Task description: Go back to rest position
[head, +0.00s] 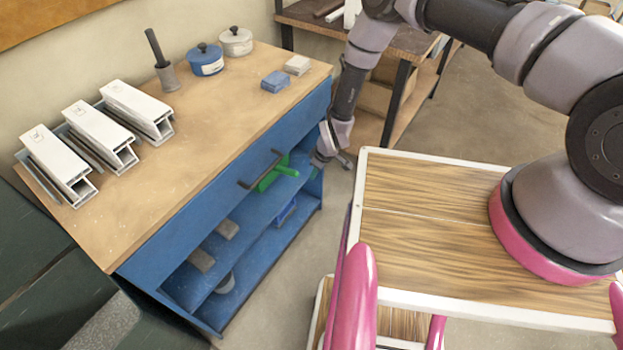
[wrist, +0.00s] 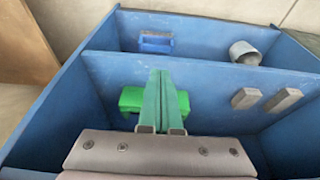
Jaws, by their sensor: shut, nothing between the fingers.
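My gripper (head: 322,160) is at the right end of the blue bench (head: 230,170) in the head view, low beside its open front. In the wrist view my gripper's fingers (wrist: 161,75) are pressed together with nothing between them. A green object (wrist: 131,100) lies on the shelf beyond the fingers, which cover its middle. It also shows in the head view (head: 275,173) on the upper shelf. I cannot tell from these views exactly how far the fingers are from it.
Three white profiles (head: 58,165) in holders, a blue pot (head: 205,60), a white pot (head: 236,42) and small blocks (head: 276,81) stand on the bench top. The shelves hold a blue object (wrist: 157,42), a grey cup (wrist: 245,53) and grey blocks (wrist: 283,99). Open floor lies right of the bench.

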